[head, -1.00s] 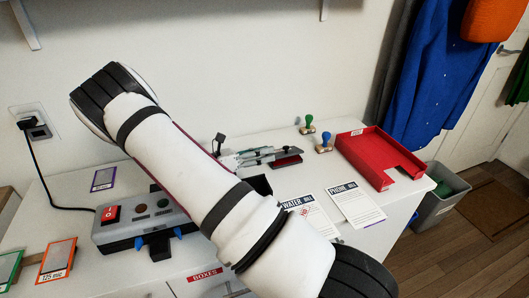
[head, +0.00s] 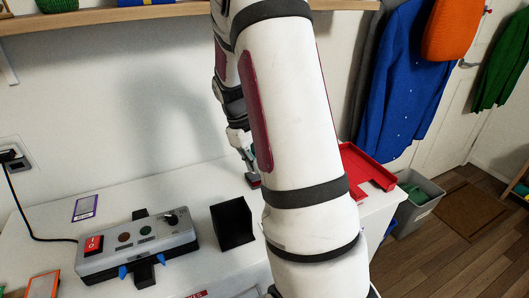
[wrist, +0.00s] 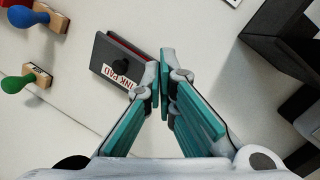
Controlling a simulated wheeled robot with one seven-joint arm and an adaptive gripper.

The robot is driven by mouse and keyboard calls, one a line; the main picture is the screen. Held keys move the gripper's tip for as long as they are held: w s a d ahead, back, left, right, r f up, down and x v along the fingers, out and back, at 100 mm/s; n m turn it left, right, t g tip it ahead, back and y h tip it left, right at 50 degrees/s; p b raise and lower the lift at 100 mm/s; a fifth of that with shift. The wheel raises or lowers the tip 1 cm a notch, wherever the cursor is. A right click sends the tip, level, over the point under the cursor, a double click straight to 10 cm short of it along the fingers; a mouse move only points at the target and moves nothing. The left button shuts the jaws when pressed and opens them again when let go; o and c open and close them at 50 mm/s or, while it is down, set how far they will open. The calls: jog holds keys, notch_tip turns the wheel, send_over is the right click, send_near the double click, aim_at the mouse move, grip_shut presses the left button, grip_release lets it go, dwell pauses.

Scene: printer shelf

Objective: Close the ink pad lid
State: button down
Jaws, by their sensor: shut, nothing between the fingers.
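The ink pad (wrist: 118,62) shows in the wrist view, left of my fingertips. Its dark grey lid (wrist: 112,54) has a round black knob and lies over the pad. A red strip shows along one side, and I cannot tell whether the lid is fully down. The "INK PAD" label faces the camera. My gripper (wrist: 165,75) is shut and empty, its tips close beside the pad's right end; contact is unclear. In the head view my gripper (head: 250,172) is low over the table, and my arm hides most of the pad.
Stamps with a green handle (wrist: 17,83) and a blue handle (wrist: 16,31) lie left in the wrist view. A black open box (head: 233,222) and a grey control unit (head: 140,247) stand on the table. A red tray (head: 367,166) is behind my arm.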

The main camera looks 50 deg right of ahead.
jog(key=w+d+r+m+t+p, duration=0.1)
jog(key=d+r+m+t, duration=0.45)
jog(key=r, duration=0.55)
jog(key=shift+m, duration=0.25)
jog(key=x, duration=0.4)
jog(key=s+x, duration=0.1)
jog(key=x, duration=0.7)
jog(key=shift+s+a+f, duration=0.1)
jog(key=shift+s+f, duration=0.2)
jog(key=shift+f, duration=0.25)
jog(key=shift+s+a+f, duration=0.1)
jog(key=shift+s+f, duration=0.1)
jog(key=shift+f, duration=0.25)
